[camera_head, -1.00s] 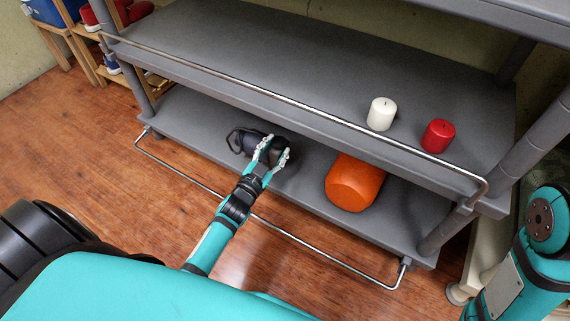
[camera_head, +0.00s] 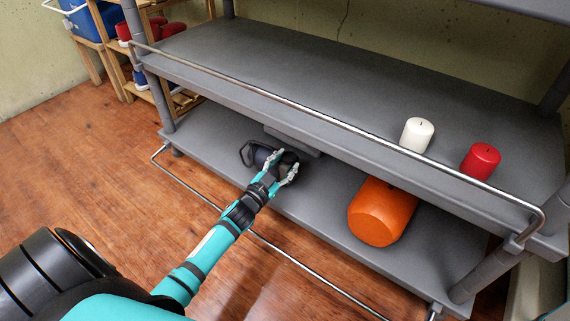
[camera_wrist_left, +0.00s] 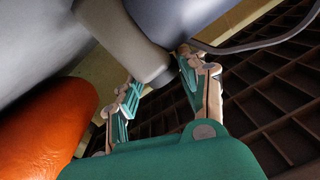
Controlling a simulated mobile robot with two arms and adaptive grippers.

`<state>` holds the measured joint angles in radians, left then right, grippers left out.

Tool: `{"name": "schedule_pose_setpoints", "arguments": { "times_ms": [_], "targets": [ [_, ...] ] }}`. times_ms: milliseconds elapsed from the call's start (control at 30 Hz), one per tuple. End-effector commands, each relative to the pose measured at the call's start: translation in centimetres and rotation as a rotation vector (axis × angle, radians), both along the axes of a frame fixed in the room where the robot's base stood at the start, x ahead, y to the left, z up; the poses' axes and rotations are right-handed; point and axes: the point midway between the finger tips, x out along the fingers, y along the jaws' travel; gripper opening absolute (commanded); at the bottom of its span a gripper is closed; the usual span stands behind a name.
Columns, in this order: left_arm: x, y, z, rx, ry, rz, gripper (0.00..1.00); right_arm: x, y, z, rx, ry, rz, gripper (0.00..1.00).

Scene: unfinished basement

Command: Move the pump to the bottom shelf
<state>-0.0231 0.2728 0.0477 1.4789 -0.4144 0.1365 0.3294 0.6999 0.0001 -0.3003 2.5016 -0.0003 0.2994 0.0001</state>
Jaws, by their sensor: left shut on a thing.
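The pump (camera_head: 262,156) is dark with a looped handle on its left side. It is at the bottom shelf (camera_head: 200,135), under the front edge of the shelf above. My left gripper (camera_head: 287,168) is shut on the pump's near right end. In the left wrist view the pump (camera_wrist_left: 178,18) fills the top, with its grey end (camera_wrist_left: 140,58) between the fingers of my left gripper (camera_wrist_left: 158,88). Whether the pump rests on the shelf surface cannot be told. My right gripper does not show.
An orange container (camera_head: 382,213) lies on the bottom shelf right of the pump. A white candle (camera_head: 417,134) and a red candle (camera_head: 480,160) stand on the middle shelf (camera_head: 330,80). A metal rail (camera_head: 300,265) runs in front of the bottom shelf. A wooden rack (camera_head: 140,75) stands back left.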

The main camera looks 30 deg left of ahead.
Motion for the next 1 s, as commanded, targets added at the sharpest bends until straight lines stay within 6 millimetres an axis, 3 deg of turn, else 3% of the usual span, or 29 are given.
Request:
{"name": "schedule_pose_setpoints", "arguments": {
  "times_ms": [300, 333, 500, 800, 1000],
  "targets": [
    [0.2, 0.0, 0.5, 0.004, -0.012, -0.002, 0.0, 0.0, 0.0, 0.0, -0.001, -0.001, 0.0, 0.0],
    [0.0, 0.0, -0.2, -0.001, 0.001, 0.001, 0.43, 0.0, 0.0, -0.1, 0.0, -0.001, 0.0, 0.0],
    [0.0, 0.0, -0.1, 0.0, 0.001, 0.001, 0.65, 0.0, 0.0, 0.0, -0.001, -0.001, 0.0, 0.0],
    [0.0, 0.0, 0.1, 0.0, 0.001, 0.0, 0.65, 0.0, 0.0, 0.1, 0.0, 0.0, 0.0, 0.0],
    [-2.7, 0.0, 0.4, -0.001, 0.005, 0.001, 0.65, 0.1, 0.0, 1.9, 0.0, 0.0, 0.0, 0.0]
  ]
}}
